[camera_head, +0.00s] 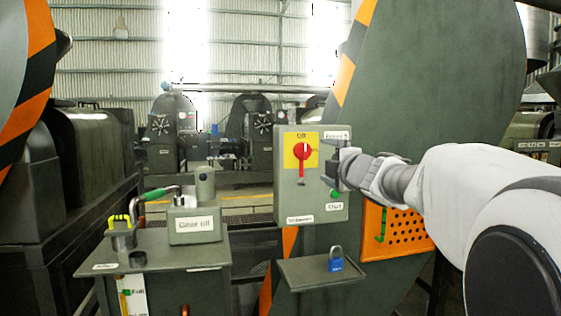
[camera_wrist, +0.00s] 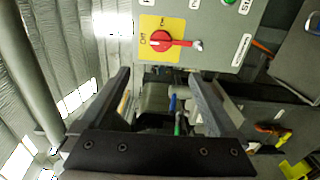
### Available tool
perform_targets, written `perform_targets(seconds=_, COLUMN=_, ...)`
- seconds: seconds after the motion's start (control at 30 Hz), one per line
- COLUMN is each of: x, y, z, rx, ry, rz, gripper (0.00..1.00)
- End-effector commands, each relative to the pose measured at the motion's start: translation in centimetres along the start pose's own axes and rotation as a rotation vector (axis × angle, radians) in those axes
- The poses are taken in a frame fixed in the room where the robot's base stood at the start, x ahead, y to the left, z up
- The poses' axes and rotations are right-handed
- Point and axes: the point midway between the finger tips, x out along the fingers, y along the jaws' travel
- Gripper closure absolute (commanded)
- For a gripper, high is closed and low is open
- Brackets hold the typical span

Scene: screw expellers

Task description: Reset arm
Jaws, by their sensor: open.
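My gripper (camera_head: 340,168) is at the right side of the grey control box (camera_head: 316,208) in the head view, in front of its face. In the wrist view my gripper (camera_wrist: 165,92) has its two fingers spread apart with nothing between them. The control box (camera_wrist: 222,45) lies beyond the fingers there. Its red rotary switch (camera_head: 302,152) sits on a yellow plate, and the switch also shows in the wrist view (camera_wrist: 163,41). A green button (camera_head: 336,194) is just below my gripper. My arm reaches in from the right.
A blue padlock (camera_head: 336,260) stands on a small grey shelf (camera_head: 300,273) below the box. A grey gear-oil box (camera_head: 195,226) and a yellow-handled can (camera_head: 121,233) stand on the left stand (camera_head: 160,262). A large green guard (camera_head: 430,90) rises behind my arm.

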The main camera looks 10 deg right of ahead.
Motion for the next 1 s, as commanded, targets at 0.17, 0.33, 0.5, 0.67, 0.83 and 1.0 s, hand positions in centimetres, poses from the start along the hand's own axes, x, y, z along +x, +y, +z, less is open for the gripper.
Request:
perform_targets(seconds=0.17, x=0.0, y=0.0, z=0.0, rx=0.000, ry=0.000, rz=0.000, gripper=0.05)
perform_targets(seconds=0.33, x=-0.4, y=0.0, z=0.0, rx=0.027, ry=-0.016, rz=-0.004, gripper=0.05)
perform_targets(seconds=0.5, x=-4.0, y=-1.0, z=0.3, rx=0.247, ry=-0.143, rz=-0.047, gripper=0.05)
perform_targets(seconds=0.67, x=-10.4, y=-5.5, z=-0.5, rx=0.603, ry=-0.330, rz=-0.165, gripper=0.05)
perform_targets(seconds=0.83, x=-18.6, y=-12.9, z=-3.5, rx=0.962, ry=-0.521, rz=-0.358, gripper=0.05)
perform_targets(seconds=1.0, x=-27.1, y=-20.3, z=-8.1, rx=1.238, ry=-0.694, rz=-0.586, gripper=0.05)
